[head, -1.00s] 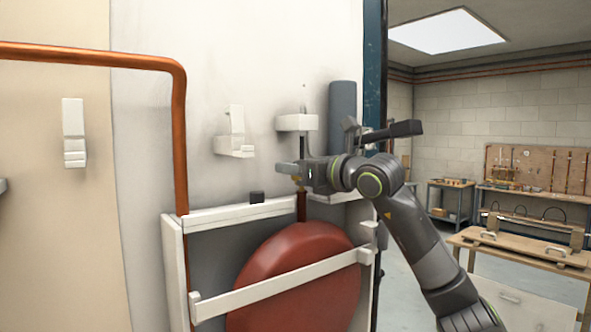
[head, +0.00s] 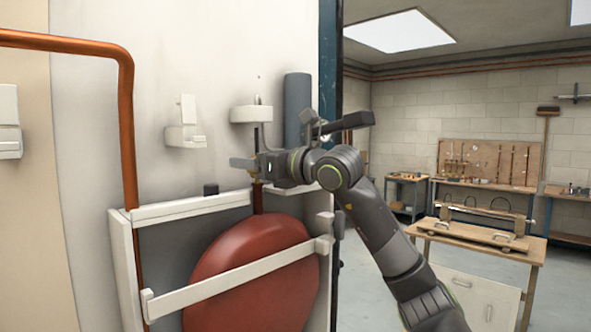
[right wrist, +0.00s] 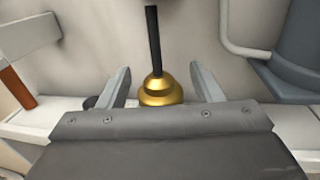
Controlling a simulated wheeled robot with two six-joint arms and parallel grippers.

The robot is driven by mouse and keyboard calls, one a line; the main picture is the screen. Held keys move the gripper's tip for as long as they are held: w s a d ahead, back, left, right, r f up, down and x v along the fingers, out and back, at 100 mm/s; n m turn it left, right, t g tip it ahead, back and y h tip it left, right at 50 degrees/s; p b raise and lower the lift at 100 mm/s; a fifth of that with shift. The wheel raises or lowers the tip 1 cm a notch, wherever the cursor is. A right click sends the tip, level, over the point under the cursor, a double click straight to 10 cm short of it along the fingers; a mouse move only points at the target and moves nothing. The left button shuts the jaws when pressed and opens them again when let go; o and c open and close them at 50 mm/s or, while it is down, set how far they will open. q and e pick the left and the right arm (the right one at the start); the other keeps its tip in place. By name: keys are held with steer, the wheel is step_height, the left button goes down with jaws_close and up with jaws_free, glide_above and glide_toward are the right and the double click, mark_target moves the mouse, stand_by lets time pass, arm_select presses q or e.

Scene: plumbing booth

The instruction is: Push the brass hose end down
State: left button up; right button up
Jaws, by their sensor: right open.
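The brass hose end (right wrist: 160,90) is a gold, stepped fitting at the lower end of a black hose (right wrist: 153,40) in the right wrist view. My right gripper (right wrist: 160,72) is open, with one finger on each side of the fitting and visible gaps between. In the head view my right gripper (head: 243,164) is at the hose line, below a white wall fitting (head: 251,114) and above the red vessel (head: 245,265). I cannot make out the brass end clearly there. My left gripper is not in view.
A white frame (head: 190,208) with a diagonal bar surrounds the vessel. A grey cylinder (head: 297,105) stands against the wall just right of the hose. A copper pipe (head: 126,130) runs down at left. A workbench (head: 480,250) is at right, with open floor between.

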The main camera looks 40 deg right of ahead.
steer(key=b+v, duration=1)
steer(key=v, duration=0.6)
steer(key=shift+s+b, duration=0.2)
steer(key=shift+b, duration=0.15)
steer(key=shift+f, duration=0.15)
